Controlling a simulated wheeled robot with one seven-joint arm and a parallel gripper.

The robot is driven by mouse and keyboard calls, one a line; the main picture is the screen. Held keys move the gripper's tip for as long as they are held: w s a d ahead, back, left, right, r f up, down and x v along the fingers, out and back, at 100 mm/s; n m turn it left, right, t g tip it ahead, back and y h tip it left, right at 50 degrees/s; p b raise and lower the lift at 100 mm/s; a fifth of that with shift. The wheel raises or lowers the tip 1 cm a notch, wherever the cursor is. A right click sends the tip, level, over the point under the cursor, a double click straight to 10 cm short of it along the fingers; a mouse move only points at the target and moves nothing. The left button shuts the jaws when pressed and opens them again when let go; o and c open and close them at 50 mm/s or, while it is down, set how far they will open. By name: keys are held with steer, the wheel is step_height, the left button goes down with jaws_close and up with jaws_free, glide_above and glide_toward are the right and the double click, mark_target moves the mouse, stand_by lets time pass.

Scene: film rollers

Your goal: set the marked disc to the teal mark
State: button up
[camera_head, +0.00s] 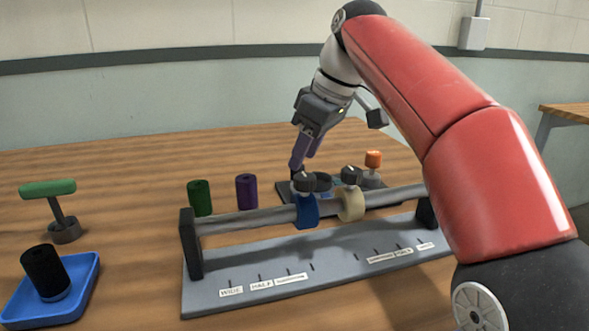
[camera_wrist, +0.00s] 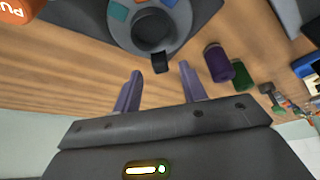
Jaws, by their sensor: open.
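A grey disc (camera_wrist: 152,32) sits on a dark base plate (camera_wrist: 200,12) at the top of the wrist view, partly cut off. A black tab (camera_wrist: 160,62) sticks out at its near edge, toward my gripper. A teal patch (camera_wrist: 118,13) shows at its upper left and a blue patch (camera_wrist: 168,3) at the top edge. My gripper (camera_wrist: 160,84) is open and empty, with its purple fingers on either side of the tab's line and apart from it. In the head view my gripper (camera_head: 304,152) points down behind the rail, and the disc is largely hidden there.
An orange knob (camera_head: 373,158) stands right of the disc. The rail (camera_head: 250,218) with a blue roller (camera_head: 307,210) and a cream roller (camera_head: 351,204) is in front. Purple (camera_head: 246,190) and green (camera_head: 199,197) cylinders stand left. A blue tray (camera_head: 75,296) lies at front left.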

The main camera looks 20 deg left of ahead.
mark_target(318, 181)
steer(key=shift+b+x, duration=0.35)
steer(key=shift+x, duration=1.3)
steer(key=shift+c, duration=0.3)
jaws_close()
